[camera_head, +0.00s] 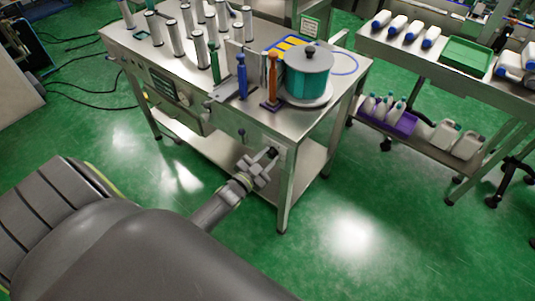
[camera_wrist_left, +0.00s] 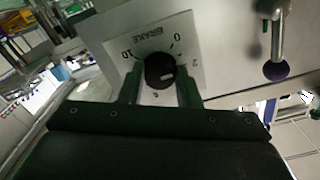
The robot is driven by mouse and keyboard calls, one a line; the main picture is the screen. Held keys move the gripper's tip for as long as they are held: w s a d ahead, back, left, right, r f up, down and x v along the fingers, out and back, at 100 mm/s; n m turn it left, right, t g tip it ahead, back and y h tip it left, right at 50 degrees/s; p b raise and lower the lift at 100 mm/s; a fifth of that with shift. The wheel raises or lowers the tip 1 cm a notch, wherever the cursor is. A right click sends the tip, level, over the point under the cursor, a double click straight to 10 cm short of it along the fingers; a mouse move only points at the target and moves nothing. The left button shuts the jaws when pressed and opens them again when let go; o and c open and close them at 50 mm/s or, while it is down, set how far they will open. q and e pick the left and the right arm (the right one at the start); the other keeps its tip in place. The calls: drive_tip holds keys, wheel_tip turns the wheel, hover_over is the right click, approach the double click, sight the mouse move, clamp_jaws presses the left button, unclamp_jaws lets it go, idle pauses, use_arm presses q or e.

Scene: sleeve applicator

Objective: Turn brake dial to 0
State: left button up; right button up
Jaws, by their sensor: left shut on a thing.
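The brake dial is a round black knob (camera_wrist_left: 159,70) on a pale plate marked BRAKE (camera_wrist_left: 190,52), on the front of the steel machine (camera_head: 240,118). The plate's numbers 10, 0 and 2 show in the left wrist view. A short white mark on the knob points right, roughly toward the 2 side, not at 0. My left gripper (camera_head: 264,160) reaches the machine's front near its right corner. Its fingers (camera_wrist_left: 160,88) are on either side of the knob and shut on it. The knob's lower edge is partly hidden. My right gripper is not in view.
A lever with a dark purple ball (camera_wrist_left: 276,70) hangs right of the plate in the wrist view. A teal reel (camera_head: 307,78) and several metal posts stand on the machine top. A side table (camera_head: 400,50) with bottles is at right. Green floor in front is clear.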

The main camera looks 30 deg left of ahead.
use_arm(q)
drive_tip(key=n+p, duration=0.1)
drive_tip(key=n, duration=0.3)
drive_tip(key=shift+n, duration=0.3)
drive_tip(key=shift+f+n+p, duration=0.1)
drive_tip(key=shift+n+p, duration=0.4)
drive_tip(key=shift+n, duration=1.4)
drive_tip(key=o, duration=1)
drive_tip(key=shift+s, duration=0.1)
drive_tip(key=s, duration=0.5)
drive_tip(key=s+a, duration=0.1)
drive_tip(key=s, duration=0.5)
drive_tip(key=s+b, duration=0.1)
drive_tip(key=s, duration=0.5)
drive_tip(key=shift+s+a, duration=0.1)
drive_tip(key=shift+a, duration=0.05)
